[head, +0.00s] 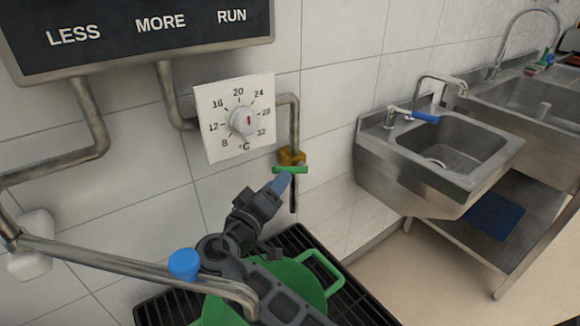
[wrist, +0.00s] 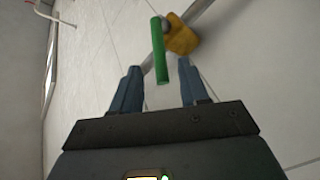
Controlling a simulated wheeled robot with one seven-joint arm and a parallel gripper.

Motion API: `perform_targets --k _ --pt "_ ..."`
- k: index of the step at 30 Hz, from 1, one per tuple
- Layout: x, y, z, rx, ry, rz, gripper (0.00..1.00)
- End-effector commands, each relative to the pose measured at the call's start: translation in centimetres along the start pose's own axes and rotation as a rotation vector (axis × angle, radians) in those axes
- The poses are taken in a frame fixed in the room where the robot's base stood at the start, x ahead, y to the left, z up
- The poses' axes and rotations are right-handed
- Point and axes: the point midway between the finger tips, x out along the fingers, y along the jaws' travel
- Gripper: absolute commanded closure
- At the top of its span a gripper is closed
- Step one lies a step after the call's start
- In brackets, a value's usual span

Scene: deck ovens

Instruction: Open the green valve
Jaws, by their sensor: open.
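The green valve handle (head: 290,170) is a short bar on a yellow-brass valve body (head: 291,156), on a vertical pipe below the temperature dial. In the head view the bar lies level. In the wrist view the green bar (wrist: 160,52) reaches from the brass body (wrist: 181,36) toward the space between my fingers. My gripper (head: 281,183) is just below and in front of the handle. In the wrist view its two blue fingers (wrist: 158,82) are apart, with the lower end of the bar between or just beyond their tips. I cannot tell whether they touch it.
A white temperature dial (head: 237,118) is on the tiled wall above left. A pipe spout with a blue knob (head: 184,264) crosses at lower left. A green pot (head: 312,290) stands on a black grate (head: 366,308) below. A steel sink (head: 440,150) is at right.

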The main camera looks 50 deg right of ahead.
Motion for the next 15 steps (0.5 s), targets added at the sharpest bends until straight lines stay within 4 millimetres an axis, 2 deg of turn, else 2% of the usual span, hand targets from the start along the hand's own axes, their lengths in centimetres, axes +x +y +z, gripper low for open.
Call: perform_targets --k 9,15 --pt "4.9 0.2 -0.1 0.003 -0.003 0.003 0.56" --pt "6.2 0.1 0.0 0.002 -0.003 0.000 0.56"
